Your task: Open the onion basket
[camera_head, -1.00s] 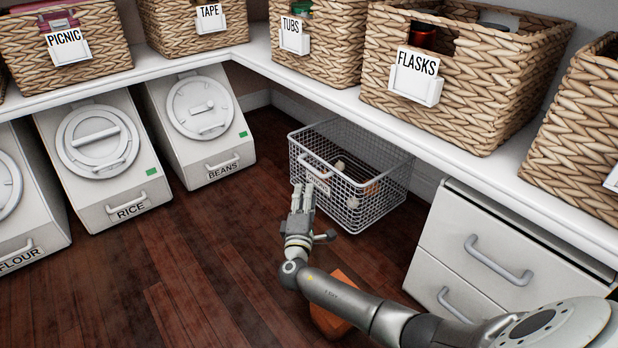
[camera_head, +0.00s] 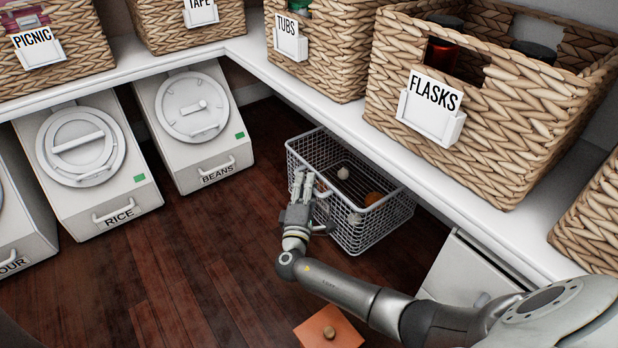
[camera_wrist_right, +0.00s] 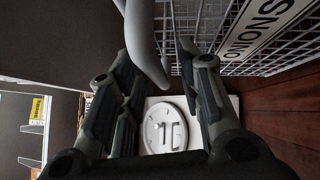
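The onion basket (camera_head: 370,232) is a white wire basket under the shelf, with a few round items inside. Its front carries a white label reading ONIONS, seen in the right wrist view (camera_wrist_right: 262,32). A pale curved handle (camera_wrist_right: 147,45) also shows there, reaching between the fingers of my right gripper (camera_wrist_right: 160,75). The fingers stand apart, with no clear grip on the handle. In the head view my right gripper (camera_head: 303,183) is at the basket's front face and hides its label and handle. My left gripper is not in view.
A white shelf (camera_head: 310,92) with woven baskets, including FLASKS (camera_head: 490,125), overhangs the wire basket. White RICE (camera_head: 85,165) and BEANS (camera_head: 195,130) bins stand at left. An orange box (camera_head: 328,330) lies near my right arm. The wooden floor (camera_head: 200,270) ahead is clear.

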